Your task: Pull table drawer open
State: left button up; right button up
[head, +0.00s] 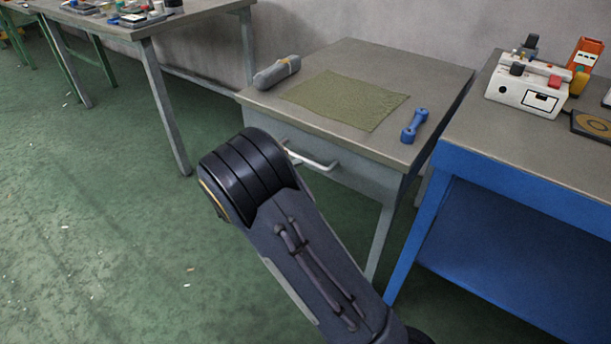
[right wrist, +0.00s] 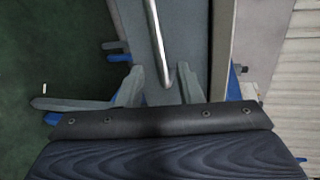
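The grey table (head: 440,75) has a drawer (head: 350,172) under its top, and the drawer front looks flush with the table. A pale bar handle (head: 318,163) runs across the drawer front. My right arm reaches up to the drawer and hides the left part of the handle and most of the right gripper in the head view. In the right wrist view, my right gripper (right wrist: 158,83) is open, with its fingers apart on either side of the handle bar (right wrist: 155,40). Whether the fingers touch the bar is unclear. My left gripper is not in view.
On the tabletop lie a green cloth (head: 345,100), a grey rolled pouch (head: 277,72) and a blue dumbbell (head: 414,126). A blue workbench (head: 500,160) with a white device (head: 525,90) stands close on the right.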

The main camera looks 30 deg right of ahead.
aim_at(306, 159)
jog(key=shift+n+t, duration=0.3)
jog(key=shift+n, duration=0.4)
jog(key=b+x, duration=0.1)
jog(key=x, duration=0.4)
jog(key=w+b+x, duration=0.1)
jog(key=x, duration=0.1)
jog(key=shift+w+f+b, duration=0.15)
jog(key=shift+b, duration=0.15)
jog(key=shift+c, duration=0.4)
grip_shut()
